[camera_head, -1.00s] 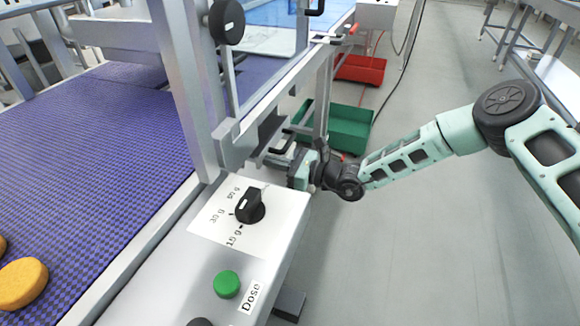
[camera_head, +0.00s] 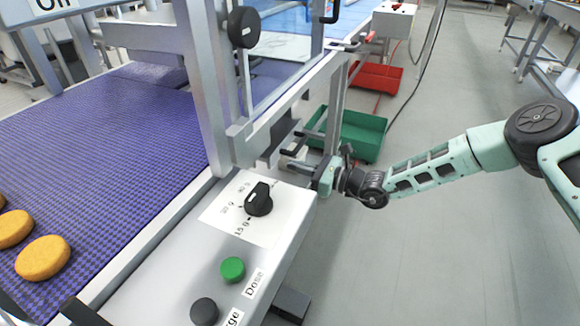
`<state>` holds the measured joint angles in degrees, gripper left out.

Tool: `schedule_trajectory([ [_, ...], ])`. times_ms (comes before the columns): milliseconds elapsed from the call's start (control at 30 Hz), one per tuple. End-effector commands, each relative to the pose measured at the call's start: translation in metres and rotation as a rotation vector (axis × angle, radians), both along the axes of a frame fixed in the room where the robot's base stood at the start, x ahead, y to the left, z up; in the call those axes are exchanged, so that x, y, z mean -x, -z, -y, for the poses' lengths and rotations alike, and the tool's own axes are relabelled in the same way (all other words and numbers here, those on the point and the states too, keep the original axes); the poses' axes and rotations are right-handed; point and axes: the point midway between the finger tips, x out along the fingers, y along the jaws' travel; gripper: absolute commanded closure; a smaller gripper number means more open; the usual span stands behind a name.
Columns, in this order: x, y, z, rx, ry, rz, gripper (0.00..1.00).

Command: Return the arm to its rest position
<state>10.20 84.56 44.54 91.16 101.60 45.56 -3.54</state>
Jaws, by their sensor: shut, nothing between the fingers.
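My arm reaches in from the right edge, pale green with dark joints. It ends in my gripper (camera_head: 297,164) beside the machine frame, just above and right of the control panel (camera_head: 222,215). The gripper points left toward the metal frame and is shut, with nothing seen held. Its fingertips are small and partly lost against the grey metal parts, so I cannot tell whether they touch the frame.
The panel has a black dial (camera_head: 258,199), a green button (camera_head: 232,269) and a dark button (camera_head: 204,311). Orange rounds (camera_head: 43,257) lie on the purple belt (camera_head: 110,150). A green crate (camera_head: 362,137) and red crate (camera_head: 376,78) stand behind the gripper. The floor (camera_head: 430,260) at right is clear.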

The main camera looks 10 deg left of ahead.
Motion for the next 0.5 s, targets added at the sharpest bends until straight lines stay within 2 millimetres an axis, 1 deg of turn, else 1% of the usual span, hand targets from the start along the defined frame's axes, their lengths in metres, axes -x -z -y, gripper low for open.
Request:
schedule_trajectory([
  [33, 0.004, 0.0, 0.015, 0.001, 0.003, -0.001, 1.0],
  [200, 0.016, 0.001, 0.052, 0.002, 0.002, -0.002, 1.0],
  [300, 0.022, 0.001, 0.069, 0.001, 0.001, -0.003, 1.0],
  [400, 0.026, 0.001, 0.081, 0.002, 0.001, -0.002, 1.0],
  [500, 0.029, 0.001, 0.089, 0.002, 0.0, -0.001, 1.0],
])
